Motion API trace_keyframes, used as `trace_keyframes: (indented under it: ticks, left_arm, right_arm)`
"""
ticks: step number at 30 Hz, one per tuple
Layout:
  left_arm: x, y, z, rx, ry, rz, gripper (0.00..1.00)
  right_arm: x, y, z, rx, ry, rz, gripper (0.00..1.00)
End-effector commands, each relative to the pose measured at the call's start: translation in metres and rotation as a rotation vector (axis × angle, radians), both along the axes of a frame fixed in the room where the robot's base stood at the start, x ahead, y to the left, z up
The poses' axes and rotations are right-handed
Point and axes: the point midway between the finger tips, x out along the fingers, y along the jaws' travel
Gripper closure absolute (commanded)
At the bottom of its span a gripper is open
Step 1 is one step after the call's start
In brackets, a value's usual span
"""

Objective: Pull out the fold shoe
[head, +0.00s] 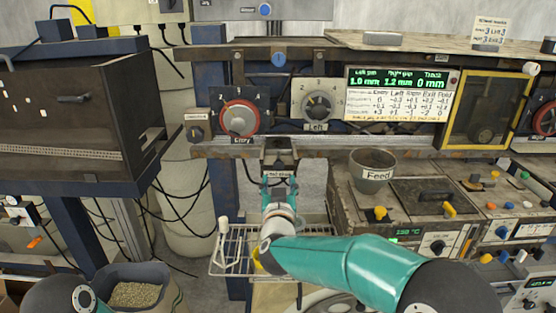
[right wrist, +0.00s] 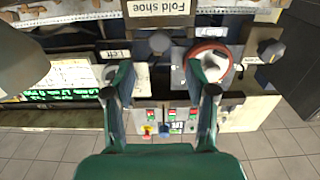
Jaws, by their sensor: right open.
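The fold shoe (head: 279,152) shows in the head view as a dark block under the front rail of the machine, between the Entry and Left dials. Its white label (right wrist: 161,7) shows at the top of the right wrist view. A round grey knob (right wrist: 160,43) sits beside the label, beyond my fingertips; I cannot tell if it belongs to the shoe. My right gripper (head: 279,182) is just below the shoe in the head view. In the right wrist view the gripper (right wrist: 161,72) is open, with nothing between its fingers. My left gripper is out of view.
The red Entry dial (head: 239,118) and the Left dial (head: 318,105) flank the shoe above. A wire rack (head: 232,263) lies below my right wrist. The Feed cup (head: 373,168) and a control bench stand to the right. A dark cabinet (head: 85,115) stands left.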

Motion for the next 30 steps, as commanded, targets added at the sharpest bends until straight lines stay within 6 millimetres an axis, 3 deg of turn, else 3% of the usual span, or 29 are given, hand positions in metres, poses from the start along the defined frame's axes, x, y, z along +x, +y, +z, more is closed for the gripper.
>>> trace_keyframes:
  ticks: [6, 15, 30]
  left_arm:
    - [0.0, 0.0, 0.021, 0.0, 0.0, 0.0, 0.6]
    - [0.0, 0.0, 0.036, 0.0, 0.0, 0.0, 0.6]
    - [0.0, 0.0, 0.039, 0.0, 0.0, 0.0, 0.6]
  right_arm:
    - [0.044, 0.0, 0.002, -0.001, 0.001, 0.0, 0.44]
    - [0.083, 0.001, 0.001, 0.0, 0.001, 0.002, 0.44]
    - [0.095, 0.001, -0.001, 0.0, 0.001, 0.003, 0.44]
